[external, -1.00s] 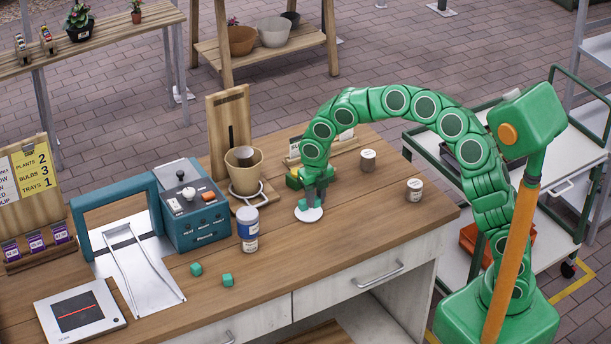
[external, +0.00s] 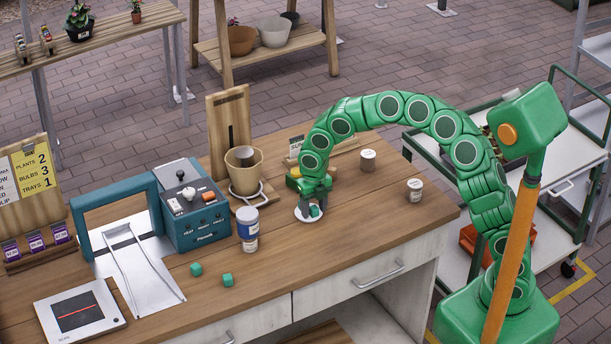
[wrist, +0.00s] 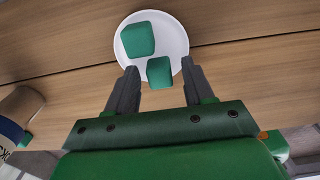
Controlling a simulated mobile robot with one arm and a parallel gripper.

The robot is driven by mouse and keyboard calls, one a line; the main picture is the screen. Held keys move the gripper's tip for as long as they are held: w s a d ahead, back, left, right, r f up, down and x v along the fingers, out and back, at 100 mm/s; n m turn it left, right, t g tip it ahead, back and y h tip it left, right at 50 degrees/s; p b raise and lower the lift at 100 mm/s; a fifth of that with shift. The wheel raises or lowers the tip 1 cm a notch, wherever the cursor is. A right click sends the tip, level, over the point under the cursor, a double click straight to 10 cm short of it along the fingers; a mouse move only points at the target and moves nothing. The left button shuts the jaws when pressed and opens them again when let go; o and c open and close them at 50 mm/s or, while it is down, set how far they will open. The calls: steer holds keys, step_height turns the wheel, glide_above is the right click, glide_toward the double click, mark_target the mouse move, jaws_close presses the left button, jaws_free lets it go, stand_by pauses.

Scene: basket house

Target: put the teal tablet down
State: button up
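In the wrist view a teal block-like tablet (wrist: 160,71) sits between the fingertips of my gripper (wrist: 160,76), near the edge of a white round plate (wrist: 177,50). Bare gaps show on both sides of it, so the fingers are open and not touching it. A second teal tablet (wrist: 138,39) lies on the plate beyond it. In the external view my gripper (external: 318,200) is low over the plate (external: 300,214), with teal (external: 314,211) showing beneath it. Two more teal tablets, one left (external: 196,269) and one right (external: 227,280), lie on the wooden counter.
A white bottle with a blue label (external: 248,232) stands left of the plate. A tan pot on a stand (external: 243,172) is behind it. Small jars (external: 368,160) (external: 414,190) stand to the right. A metal chute (external: 140,270) and teal machine (external: 195,215) are at left.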

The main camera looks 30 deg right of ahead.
mark_target(314, 207)
step_height(314, 207, up, 12)
steer(key=shift+r, duration=0.15)
stand_by(0.7)
